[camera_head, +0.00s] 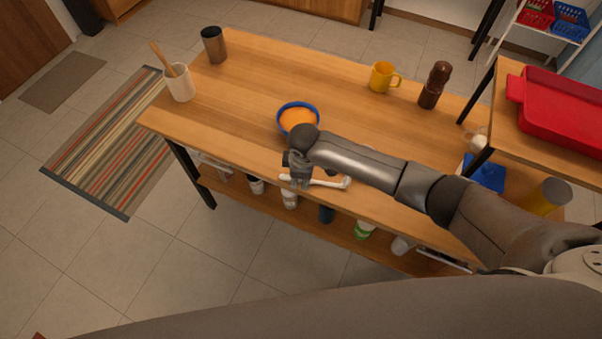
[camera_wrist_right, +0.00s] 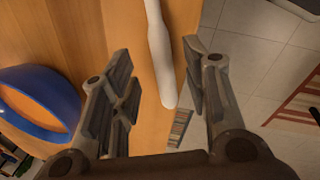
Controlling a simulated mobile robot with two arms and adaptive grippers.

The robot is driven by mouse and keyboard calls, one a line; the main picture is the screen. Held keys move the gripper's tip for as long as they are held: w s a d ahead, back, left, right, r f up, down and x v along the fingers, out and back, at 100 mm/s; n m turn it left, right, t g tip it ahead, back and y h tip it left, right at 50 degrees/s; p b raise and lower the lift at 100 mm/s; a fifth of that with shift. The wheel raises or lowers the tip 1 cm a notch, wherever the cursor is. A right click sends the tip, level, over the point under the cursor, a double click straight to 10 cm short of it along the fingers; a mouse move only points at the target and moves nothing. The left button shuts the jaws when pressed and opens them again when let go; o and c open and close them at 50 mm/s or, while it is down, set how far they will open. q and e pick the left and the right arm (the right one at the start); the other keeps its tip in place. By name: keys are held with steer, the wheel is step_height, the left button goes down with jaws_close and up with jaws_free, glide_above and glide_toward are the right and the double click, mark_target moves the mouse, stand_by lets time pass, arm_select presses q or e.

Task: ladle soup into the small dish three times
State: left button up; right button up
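A white utensil, perhaps the ladle (camera_head: 328,182), lies along the front edge. Its white handle (camera_wrist_right: 162,55) shows between the fingers of my right gripper (camera_wrist_right: 158,75), with gaps on both sides. In the head view my right gripper (camera_head: 298,174) is open, just in front of the bowl, over the utensil's left end. I cannot make out a separate small dish. My left gripper is out of view.
A red tray (camera_head: 560,108) sits on the higher right table. Several jars stand on the lower shelf.

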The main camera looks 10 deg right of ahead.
step_height(320, 180, up, 12)
steer(key=s, duration=0.2)
steer(key=shift+s+f, duration=0.15)
steer(key=shift+s, duration=0.05)
stand_by(0.3)
